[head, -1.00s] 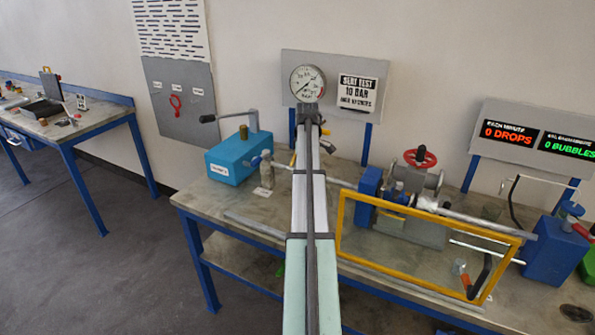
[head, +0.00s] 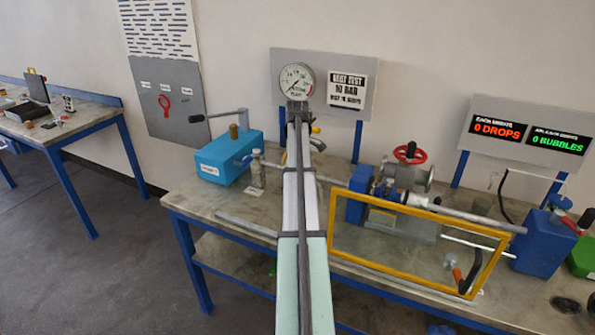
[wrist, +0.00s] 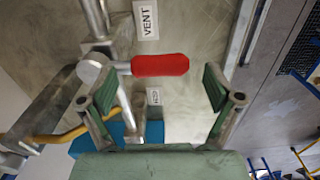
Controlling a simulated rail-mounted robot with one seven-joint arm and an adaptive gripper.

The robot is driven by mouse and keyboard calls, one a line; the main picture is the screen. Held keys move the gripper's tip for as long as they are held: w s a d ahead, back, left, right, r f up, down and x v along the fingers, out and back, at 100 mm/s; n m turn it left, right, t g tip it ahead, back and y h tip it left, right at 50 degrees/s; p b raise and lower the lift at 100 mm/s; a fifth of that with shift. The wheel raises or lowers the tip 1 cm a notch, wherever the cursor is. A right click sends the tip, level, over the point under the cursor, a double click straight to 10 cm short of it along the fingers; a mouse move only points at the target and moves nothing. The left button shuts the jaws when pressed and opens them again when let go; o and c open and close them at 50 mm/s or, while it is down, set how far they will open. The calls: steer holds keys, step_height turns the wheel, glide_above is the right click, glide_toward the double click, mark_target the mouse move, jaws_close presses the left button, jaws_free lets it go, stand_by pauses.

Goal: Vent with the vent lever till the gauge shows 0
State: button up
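The vent lever (wrist: 160,65) has a red grip on a grey metal pivot, beside a white VENT label (wrist: 146,20) in the wrist view. My gripper (wrist: 157,84) is open, with its green-padded fingers apart. The red grip lies across the gap near the fingertips; I cannot tell whether it is fully between them or touching. In the head view my arm hides the lever and gripper. The round gauge (head: 297,80) stands on the grey back panel above the bench; its needle is too small to read surely.
A blue pump box (head: 226,158) with a crank handle stands left of my arm. A yellow-framed clear shield (head: 420,244) stands to the right, in front of the flanged vessel with a red handwheel (head: 409,154). A display (head: 529,132) reads 0 drops and 0 bubbles.

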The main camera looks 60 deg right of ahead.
step_height(320, 180, up, 11)
steer(key=shift+r, duration=0.2)
steer(key=shift+a+f, duration=0.1)
stand_by(0.5)
